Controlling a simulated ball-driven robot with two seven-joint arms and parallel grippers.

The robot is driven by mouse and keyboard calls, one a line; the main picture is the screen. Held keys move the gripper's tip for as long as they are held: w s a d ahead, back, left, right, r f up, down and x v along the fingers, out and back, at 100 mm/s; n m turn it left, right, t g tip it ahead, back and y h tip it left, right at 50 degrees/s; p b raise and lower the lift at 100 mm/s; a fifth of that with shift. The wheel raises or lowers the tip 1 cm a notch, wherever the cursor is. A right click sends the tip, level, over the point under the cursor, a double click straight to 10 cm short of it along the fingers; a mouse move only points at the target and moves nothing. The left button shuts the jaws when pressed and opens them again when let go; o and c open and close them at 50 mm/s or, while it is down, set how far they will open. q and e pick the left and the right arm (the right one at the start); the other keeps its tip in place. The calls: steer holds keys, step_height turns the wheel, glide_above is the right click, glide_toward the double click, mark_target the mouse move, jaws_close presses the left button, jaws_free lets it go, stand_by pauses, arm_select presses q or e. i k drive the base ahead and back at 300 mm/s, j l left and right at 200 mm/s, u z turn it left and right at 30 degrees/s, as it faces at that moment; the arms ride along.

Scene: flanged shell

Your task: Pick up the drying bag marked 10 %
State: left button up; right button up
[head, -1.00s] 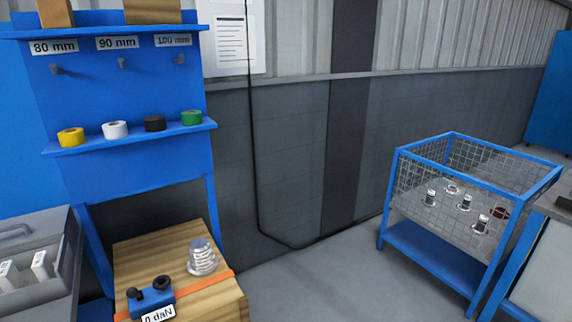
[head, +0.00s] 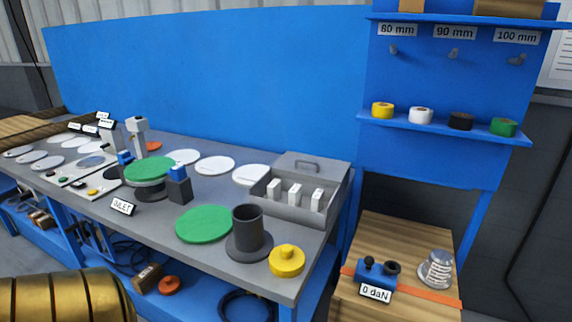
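Several small white bags or packets stand in a row inside an open grey box (head: 318,215) at the right end of the workbench: a left one (head: 274,191), a middle one (head: 295,194) and a right one (head: 317,200). Any marking on them is too small to read, so I cannot tell which one is marked 10 %. The box's lid, with a handle, is raised at the back. Neither of my grippers is in view.
The grey workbench (head: 150,212) also bears a green disc (head: 204,224), a dark flanged pipe (head: 247,232) and a yellow knobbed cap (head: 287,261) in front of the box. A wooden crate (head: 408,238) with a blue tensioner (head: 375,275) stands to the right. A ribbed brass-coloured cylinder (head: 65,300) fills the lower left.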

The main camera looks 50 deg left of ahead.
mark_target(274, 188)
steer(key=u, duration=1.35)
steer(key=i+j, duration=0.4)
steer(key=i, duration=0.15)
steer(key=l+z, duration=0.05)
